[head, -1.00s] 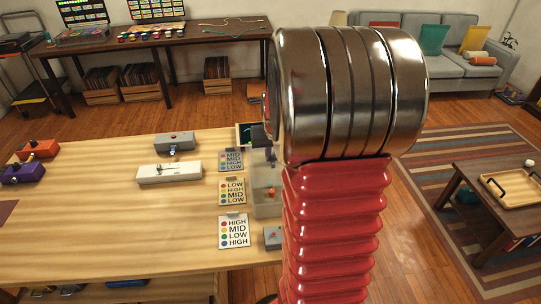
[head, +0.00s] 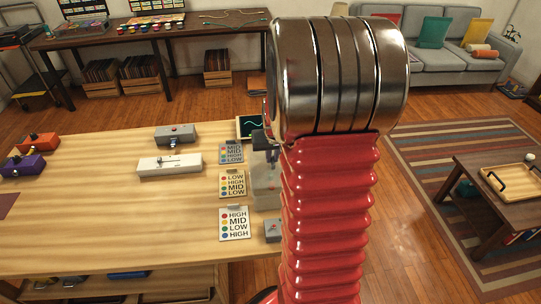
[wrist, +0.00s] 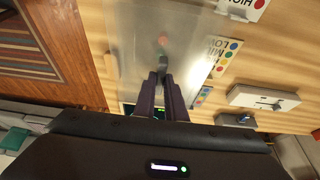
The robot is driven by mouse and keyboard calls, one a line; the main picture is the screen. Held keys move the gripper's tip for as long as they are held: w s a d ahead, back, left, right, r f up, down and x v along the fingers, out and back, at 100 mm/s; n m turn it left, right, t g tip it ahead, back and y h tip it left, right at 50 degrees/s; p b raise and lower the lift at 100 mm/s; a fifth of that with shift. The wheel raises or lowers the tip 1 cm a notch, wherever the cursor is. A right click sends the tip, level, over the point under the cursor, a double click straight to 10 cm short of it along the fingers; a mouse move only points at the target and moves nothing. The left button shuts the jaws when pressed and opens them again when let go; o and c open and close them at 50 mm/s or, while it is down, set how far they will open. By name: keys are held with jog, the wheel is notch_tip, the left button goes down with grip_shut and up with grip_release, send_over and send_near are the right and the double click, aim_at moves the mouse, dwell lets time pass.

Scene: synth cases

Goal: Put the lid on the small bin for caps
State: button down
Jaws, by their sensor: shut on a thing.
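My gripper (wrist: 162,80) is shut on the lid (wrist: 135,50), a clear, frosted panel, gripping it at a small dark part near its middle. In the head view my gripper (head: 264,145) is partly hidden by my arm. The small bin (head: 265,201) is a translucent box near the right edge of the wooden table. The lid looks to be above the bin; I cannot tell whether they touch. A blurred red spot shows through the lid in the wrist view.
Several cards with coloured dots (head: 233,223) lie just left of the bin. A grey box with a red mark (head: 273,230) stands in front of it, and a dark screen (head: 250,127) behind. A white device (head: 169,164) is further left. My arm hides the right side.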

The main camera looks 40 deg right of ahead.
jog(key=shift+f, duration=0.1)
jog(key=shift+s+f, duration=0.1)
jog(key=shift+f, duration=0.65)
jog(key=shift+f, duration=0.9)
dwell(1.4)
jog(key=c, duration=1.7)
grip_release()
jog(key=shift+c, duration=0.2)
jog(key=shift+r, duration=0.1)
jog(key=v, duration=1.3)
jog(key=shift+s+a+r, duration=0.15)
jog(key=shift+s+a, duration=0.05)
